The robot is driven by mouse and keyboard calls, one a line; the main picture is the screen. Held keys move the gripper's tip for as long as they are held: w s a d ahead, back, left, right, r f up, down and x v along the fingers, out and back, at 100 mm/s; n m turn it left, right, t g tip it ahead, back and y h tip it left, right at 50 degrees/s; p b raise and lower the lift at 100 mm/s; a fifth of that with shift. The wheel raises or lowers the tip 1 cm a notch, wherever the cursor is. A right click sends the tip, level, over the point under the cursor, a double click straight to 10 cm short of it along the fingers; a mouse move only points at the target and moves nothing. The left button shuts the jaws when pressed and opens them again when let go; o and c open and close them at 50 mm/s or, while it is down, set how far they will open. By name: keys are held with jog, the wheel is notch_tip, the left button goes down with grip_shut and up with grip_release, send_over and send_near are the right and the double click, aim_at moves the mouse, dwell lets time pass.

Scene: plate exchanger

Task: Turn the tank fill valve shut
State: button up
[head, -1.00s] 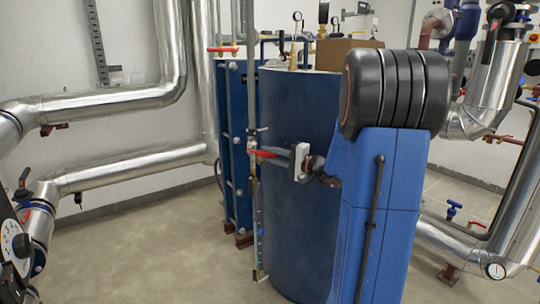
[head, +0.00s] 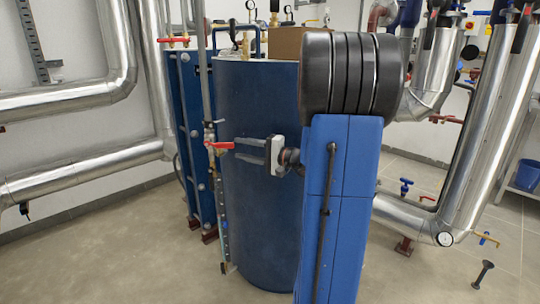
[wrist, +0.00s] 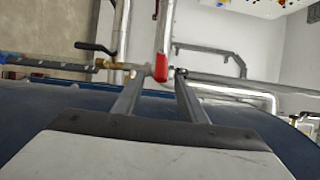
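The tank fill valve has a red lever handle (head: 219,145) on a thin vertical pipe (head: 206,90) at the left side of the blue tank (head: 250,215). The lever lies about level and points toward my gripper. My gripper (head: 237,150) is open in front of the tank, with its two fingers reaching left to the lever. In the wrist view the red lever (wrist: 161,66) shows between the fingertips of my gripper (wrist: 160,76), with a gap on each side. How deep it sits between them is unclear.
A blue plate exchanger (head: 184,130) stands behind the tank on the left. Large silver pipes (head: 90,172) run along the left wall. More silver pipes (head: 405,217) stand at the right. The floor in front at left is clear.

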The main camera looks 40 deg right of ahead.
jog(key=v, duration=1.1)
dwell(0.4)
jog(key=s+a+f+n+g+y, duration=0.1)
jog(key=s+a+f+n+g, duration=0.15)
jog(key=a, duration=0.55)
jog(key=s+a+f+n+g, duration=0.1)
jog(key=a+g, duration=0.3)
jog(key=a, duration=0.4)
jog(key=s+a+f+n+g+y, duration=0.1)
jog(key=a+f+n+g, duration=0.15)
jog(key=a, duration=0.55)
jog(key=s+a+f+n+g+h, duration=0.2)
jog(key=s+a+f+g, duration=0.15)
jog(key=s+a, duration=0.35)
jog(key=s+d+n+h, duration=0.2)
jog(key=s+n+h, duration=0.3)
jog(key=s+h, duration=0.2)
jog(key=shift+s+d+f+t, duration=0.2)
jog(key=shift+s+f+t, duration=0.15)
jog(key=shift+s, duration=1)
